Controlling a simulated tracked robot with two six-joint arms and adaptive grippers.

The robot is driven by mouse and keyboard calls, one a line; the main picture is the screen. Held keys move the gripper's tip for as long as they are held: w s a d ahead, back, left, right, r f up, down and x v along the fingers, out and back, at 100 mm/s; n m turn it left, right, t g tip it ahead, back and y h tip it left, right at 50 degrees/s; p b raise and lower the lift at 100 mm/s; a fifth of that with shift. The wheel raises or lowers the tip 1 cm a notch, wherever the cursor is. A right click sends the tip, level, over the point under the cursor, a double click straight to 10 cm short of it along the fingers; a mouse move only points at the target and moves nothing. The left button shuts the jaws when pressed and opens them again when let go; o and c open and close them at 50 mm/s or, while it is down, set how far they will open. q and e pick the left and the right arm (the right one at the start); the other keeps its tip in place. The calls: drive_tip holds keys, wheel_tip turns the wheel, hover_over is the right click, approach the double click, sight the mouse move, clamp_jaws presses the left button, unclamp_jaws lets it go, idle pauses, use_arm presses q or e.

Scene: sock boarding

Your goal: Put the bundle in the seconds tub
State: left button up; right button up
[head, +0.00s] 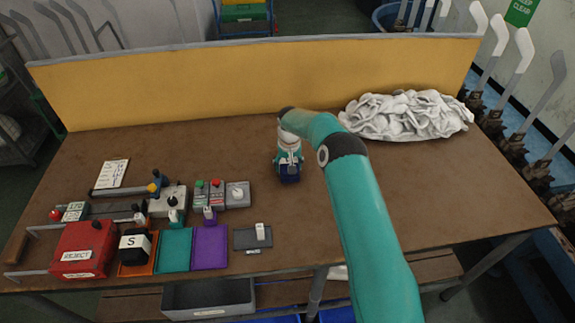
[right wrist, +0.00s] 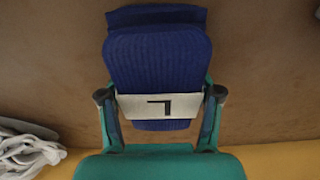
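A navy ribbed bundle (right wrist: 158,62) with a white band marked L fills the middle of the right wrist view. It also shows in the head view (head: 289,177), upright near the middle of the brown table. My right gripper (right wrist: 160,108) has a finger against each side of the bundle at the band, with no gap seen. In the head view my right gripper (head: 289,158) points down over the bundle; whether the bundle touches the table is unclear. A grey tub (head: 180,300) with an unreadable label sits below the table's front edge. My left gripper is out of view.
A red REJECT box (head: 85,247), a black bundle marked S (head: 135,247), and teal (head: 173,250) and purple (head: 210,247) mats are at front left. Controls stand behind them. A white sock pile (head: 405,115) lies by the yellow back panel (head: 250,80). Table centre-left is clear.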

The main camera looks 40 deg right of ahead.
drive_tip(key=o, duration=0.4)
